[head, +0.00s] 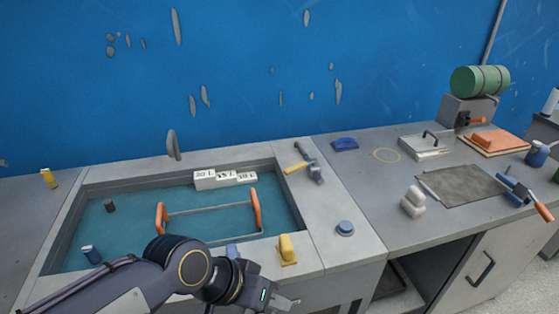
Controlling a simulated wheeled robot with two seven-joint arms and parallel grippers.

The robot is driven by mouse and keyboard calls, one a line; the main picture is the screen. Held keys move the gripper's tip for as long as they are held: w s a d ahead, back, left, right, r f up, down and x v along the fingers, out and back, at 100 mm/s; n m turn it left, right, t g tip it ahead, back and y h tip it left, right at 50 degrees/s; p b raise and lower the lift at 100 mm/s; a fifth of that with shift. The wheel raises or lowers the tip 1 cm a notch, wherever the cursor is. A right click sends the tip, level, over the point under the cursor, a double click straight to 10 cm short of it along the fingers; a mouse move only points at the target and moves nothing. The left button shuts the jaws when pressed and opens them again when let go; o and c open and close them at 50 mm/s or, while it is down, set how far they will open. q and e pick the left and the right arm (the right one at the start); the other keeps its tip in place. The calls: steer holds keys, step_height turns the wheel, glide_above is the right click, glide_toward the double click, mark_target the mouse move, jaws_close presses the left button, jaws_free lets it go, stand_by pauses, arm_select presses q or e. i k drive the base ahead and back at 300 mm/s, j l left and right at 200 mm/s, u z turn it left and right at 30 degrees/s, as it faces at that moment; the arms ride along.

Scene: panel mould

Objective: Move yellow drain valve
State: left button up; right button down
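A yellow block-like piece with a flat base, which looks like the yellow drain valve (287,248), sits on the front rim of the sunken basin (305,243). My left gripper (287,303) is at the bottom of the head view, just in front of and below the yellow piece, apart from it. Its fingers are small and partly cut off by the frame edge, so I cannot tell if they are open. My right gripper is not in view.
Teal water fills the basin, with an orange-handled frame (208,208) and white number blocks (224,179). A hammer (308,164) and blue knob (345,228) are on the right rim. A small yellow item (48,178) stands far left.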

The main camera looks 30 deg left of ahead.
mark_target(288, 172)
steer(key=j+u, duration=0.1)
steer(key=u, duration=0.7)
steer(key=j+u, duration=0.1)
steer(key=u, duration=0.3)
steer(key=i+u, duration=0.1)
steer(key=u, duration=0.75)
steer(key=i+j+u, duration=0.15)
steer(key=i+l, duration=0.05)
